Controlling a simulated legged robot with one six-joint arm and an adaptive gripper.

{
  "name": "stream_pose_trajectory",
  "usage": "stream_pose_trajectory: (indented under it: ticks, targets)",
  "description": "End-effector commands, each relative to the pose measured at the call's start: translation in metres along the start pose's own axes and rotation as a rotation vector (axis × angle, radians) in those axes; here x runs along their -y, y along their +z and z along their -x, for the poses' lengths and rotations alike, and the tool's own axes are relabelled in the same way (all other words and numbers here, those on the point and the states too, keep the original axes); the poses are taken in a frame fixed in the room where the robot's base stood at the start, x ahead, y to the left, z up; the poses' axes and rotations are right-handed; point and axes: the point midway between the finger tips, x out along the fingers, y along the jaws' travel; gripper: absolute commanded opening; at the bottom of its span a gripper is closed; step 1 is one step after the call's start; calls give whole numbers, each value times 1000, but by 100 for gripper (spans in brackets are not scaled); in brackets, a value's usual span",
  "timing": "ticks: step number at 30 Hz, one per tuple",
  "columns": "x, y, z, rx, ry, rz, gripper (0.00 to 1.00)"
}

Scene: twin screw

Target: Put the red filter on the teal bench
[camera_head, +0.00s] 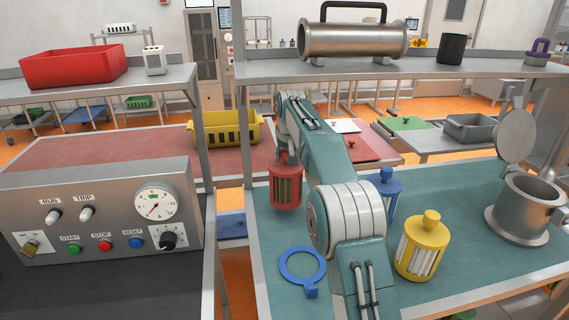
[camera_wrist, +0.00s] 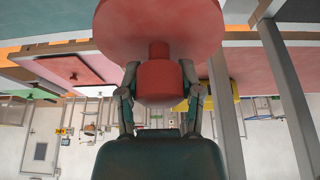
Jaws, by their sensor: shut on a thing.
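The red filter (camera_head: 285,187) is a caged cylinder with dark slats. It hangs upright from my gripper over the far left part of the teal bench (camera_head: 268,232), near its left post. I cannot tell whether its base touches the bench. In the wrist view my gripper (camera_wrist: 160,82) has its two fingers on either side of the knob of the red filter (camera_wrist: 160,30), and the wide red top lies beyond. In the head view my arm hides part of the bench, and the fingers are hard to make out.
On the teal bench are a blue ring (camera_head: 302,266), a yellow filter (camera_head: 422,250), a blue filter (camera_head: 388,183) partly behind my arm, and an open steel housing (camera_head: 527,210). A steel shelf (camera_head: 440,68) spans above. A control box (camera_head: 100,213) stands left, across a gap.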

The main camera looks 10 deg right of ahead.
Motion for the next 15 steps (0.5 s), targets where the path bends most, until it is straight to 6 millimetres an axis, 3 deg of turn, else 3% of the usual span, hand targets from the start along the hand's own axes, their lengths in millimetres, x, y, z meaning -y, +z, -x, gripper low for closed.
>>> stream_pose_trajectory:
  ticks: [8, 15]
  targets:
    - [0, -14, -6, -2, 0, 0, 0]
    - [0, -4, -28, 1, 0, 0, 0]
